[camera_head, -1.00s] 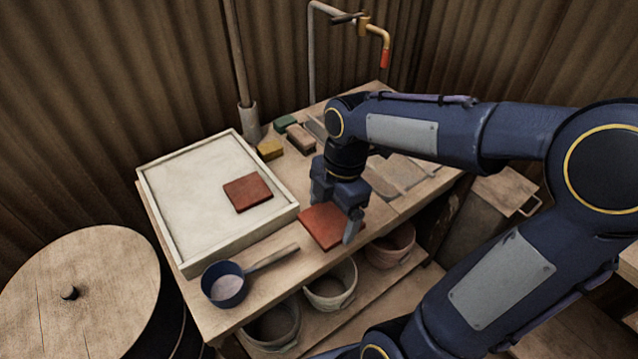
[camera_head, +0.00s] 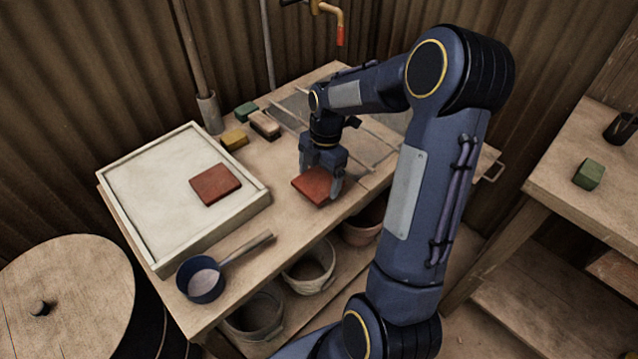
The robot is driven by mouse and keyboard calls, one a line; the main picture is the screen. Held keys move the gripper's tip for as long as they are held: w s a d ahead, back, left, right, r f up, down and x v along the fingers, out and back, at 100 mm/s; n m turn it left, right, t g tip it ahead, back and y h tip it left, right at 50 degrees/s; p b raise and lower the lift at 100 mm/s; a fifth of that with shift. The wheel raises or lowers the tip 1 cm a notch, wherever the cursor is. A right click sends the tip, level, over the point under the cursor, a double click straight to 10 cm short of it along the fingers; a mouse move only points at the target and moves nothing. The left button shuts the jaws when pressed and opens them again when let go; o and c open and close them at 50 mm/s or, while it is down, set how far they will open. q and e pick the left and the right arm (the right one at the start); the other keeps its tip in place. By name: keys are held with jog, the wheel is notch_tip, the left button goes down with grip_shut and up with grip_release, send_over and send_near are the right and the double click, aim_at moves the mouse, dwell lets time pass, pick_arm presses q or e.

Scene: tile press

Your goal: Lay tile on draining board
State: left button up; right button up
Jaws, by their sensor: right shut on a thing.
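A red-brown square tile (camera_head: 311,187) is between the fingers of my right gripper (camera_head: 321,178), over the bench to the right of a pale framed board. The gripper points down and is shut on this tile, partly hiding its far side. I cannot tell whether the tile is clear of the bench top. The pale, shallow-rimmed board (camera_head: 150,190), which looks like the draining board, lies on the left of the bench. A second red-brown tile (camera_head: 215,184) lies flat on its right part. My left gripper is not in view.
A blue ladle (camera_head: 201,280) lies at the bench's front edge. Yellow (camera_head: 234,139), brown (camera_head: 265,124) and green (camera_head: 246,111) blocks sit behind the board. Buckets (camera_head: 309,268) stand below. A round wooden lid (camera_head: 65,300) is at left, another table (camera_head: 560,185) at right.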

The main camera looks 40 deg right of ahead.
aim_at(320, 180)
jog(key=shift+f, duration=1.55)
jog(key=shift+f, duration=0.1)
jog(key=o, duration=0.9)
jog(key=shift+o, duration=0.2)
